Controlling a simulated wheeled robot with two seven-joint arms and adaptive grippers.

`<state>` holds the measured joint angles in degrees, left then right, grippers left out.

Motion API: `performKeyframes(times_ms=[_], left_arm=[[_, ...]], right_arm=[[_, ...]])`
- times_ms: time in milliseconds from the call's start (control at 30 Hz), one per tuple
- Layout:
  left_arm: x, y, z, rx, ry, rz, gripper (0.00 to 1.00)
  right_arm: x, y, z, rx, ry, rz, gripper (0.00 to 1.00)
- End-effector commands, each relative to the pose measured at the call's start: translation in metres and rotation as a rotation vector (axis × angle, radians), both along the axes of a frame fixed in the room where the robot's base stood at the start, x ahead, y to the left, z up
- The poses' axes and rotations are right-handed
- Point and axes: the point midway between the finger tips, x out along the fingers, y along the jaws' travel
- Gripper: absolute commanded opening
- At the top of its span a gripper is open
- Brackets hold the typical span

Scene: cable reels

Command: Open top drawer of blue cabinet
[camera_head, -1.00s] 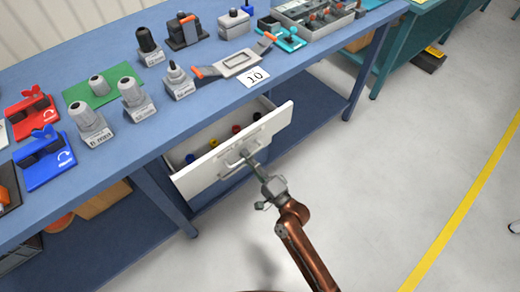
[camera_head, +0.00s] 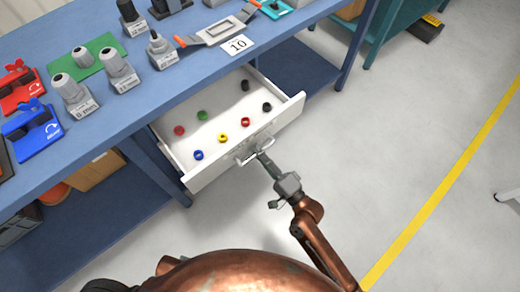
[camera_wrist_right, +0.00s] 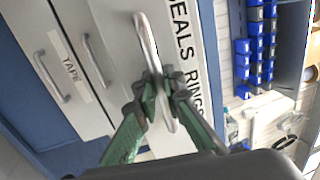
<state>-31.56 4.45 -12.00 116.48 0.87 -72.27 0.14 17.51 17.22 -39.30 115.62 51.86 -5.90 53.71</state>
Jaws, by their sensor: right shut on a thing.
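The white drawer (camera_head: 212,174) under the blue workbench (camera_head: 110,128) is pulled well out, and its inside shows from above. Several small coloured rings lie in it, such as a yellow one (camera_head: 222,137) and a blue one (camera_head: 198,155). My right gripper (camera_head: 263,156) is at the drawer front, shut on the metal handle (camera_head: 250,155). In the right wrist view, the green fingers of the right gripper (camera_wrist_right: 158,92) close around the handle (camera_wrist_right: 146,38), beside a label reading "SEALS RINGS" (camera_wrist_right: 187,55). My left gripper is not in view.
Grey tools and red and blue devices (camera_head: 32,132) stand on the bench top. Cardboard boxes (camera_head: 95,170) sit on the lower shelf. The floor (camera_head: 385,140) in front of the drawer is clear, with a yellow line (camera_head: 440,195). Other closed drawer fronts (camera_wrist_right: 65,90) show in the wrist view.

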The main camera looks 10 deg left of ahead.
Motion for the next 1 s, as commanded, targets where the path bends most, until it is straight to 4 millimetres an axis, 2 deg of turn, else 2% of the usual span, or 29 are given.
performKeyframes(times_ms=[167,200,467,767,1000], left_arm=[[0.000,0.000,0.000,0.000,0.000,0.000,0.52],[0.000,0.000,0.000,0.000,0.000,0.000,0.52],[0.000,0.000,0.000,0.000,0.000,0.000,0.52],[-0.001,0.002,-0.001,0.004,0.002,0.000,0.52],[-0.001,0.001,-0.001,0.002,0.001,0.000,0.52]], right_arm=[[-0.001,0.000,-0.002,-0.003,0.003,0.001,0.00],[-0.001,0.000,-0.002,-0.003,0.003,0.001,0.09],[0.000,-0.001,-0.001,-0.001,0.001,-0.001,0.26],[-0.001,-0.003,-0.001,-0.002,0.001,-0.001,0.26],[-0.019,-0.027,-0.008,-0.005,0.002,-0.001,0.26]])
